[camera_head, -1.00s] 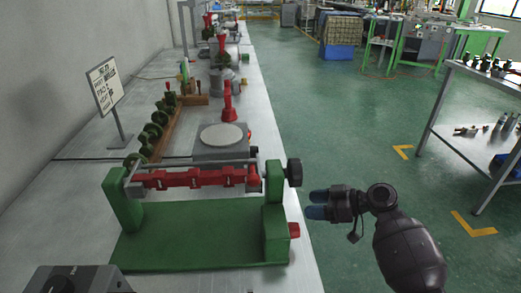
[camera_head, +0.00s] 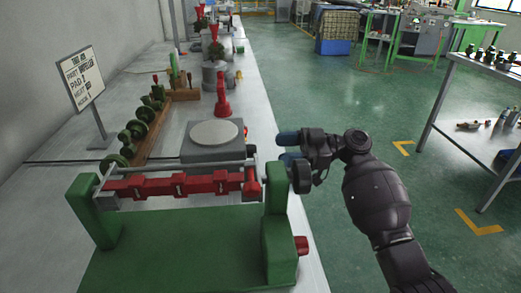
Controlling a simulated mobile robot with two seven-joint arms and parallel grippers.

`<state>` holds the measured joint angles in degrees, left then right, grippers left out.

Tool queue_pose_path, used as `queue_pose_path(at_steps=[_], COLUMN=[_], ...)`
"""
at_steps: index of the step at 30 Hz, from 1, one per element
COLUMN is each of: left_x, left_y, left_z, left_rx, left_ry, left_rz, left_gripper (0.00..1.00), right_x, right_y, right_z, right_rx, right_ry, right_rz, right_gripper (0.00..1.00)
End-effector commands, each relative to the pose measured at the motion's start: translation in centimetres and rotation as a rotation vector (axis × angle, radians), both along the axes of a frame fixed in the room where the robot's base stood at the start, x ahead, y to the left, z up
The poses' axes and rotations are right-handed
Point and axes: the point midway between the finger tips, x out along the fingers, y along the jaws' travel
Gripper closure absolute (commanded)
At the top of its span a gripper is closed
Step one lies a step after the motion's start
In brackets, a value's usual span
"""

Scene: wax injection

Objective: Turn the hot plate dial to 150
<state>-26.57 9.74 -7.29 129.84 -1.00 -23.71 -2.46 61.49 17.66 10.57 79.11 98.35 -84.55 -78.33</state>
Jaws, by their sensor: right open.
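The hot plate is a grey box (camera_head: 196,152) with a round pale top (camera_head: 214,134), standing on the bench behind the green stand. I cannot make out its dial or any 150 mark; its front is partly hidden by the stand's rod and red bar. My right gripper (camera_head: 288,148) is open and empty, with its blue-grey fingertips pointing left. It is to the right of the hot plate, near the bench's right edge, with a gap between them. My left gripper is not in view.
The green stand (camera_head: 180,245) with a red segmented bar (camera_head: 175,186) fills the near bench. A red upright tool (camera_head: 222,100) stands behind the hot plate.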

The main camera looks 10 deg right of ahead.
Motion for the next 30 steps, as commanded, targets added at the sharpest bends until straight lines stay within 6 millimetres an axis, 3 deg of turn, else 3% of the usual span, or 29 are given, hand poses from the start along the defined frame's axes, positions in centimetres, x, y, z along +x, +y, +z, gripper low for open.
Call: queue_pose_path(at_steps=[6,12,24,30], left_x=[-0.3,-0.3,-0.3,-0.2], left_y=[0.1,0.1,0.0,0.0], left_z=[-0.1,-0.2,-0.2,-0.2], left_rx=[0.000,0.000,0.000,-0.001], left_ry=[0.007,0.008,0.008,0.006], left_rz=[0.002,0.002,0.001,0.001], left_gripper=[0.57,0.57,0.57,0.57], right_x=[0.1,0.2,0.3,0.3], right_y=[3.6,5.6,6.1,6.0], right_z=[0.0,0.0,-0.1,-0.1], right_rx=[0.002,0.000,-0.001,-0.001], right_ry=[0.001,0.001,0.002,0.002], right_rz=[0.000,0.000,-0.002,-0.002], right_gripper=[0.42,0.42,0.42,0.73])
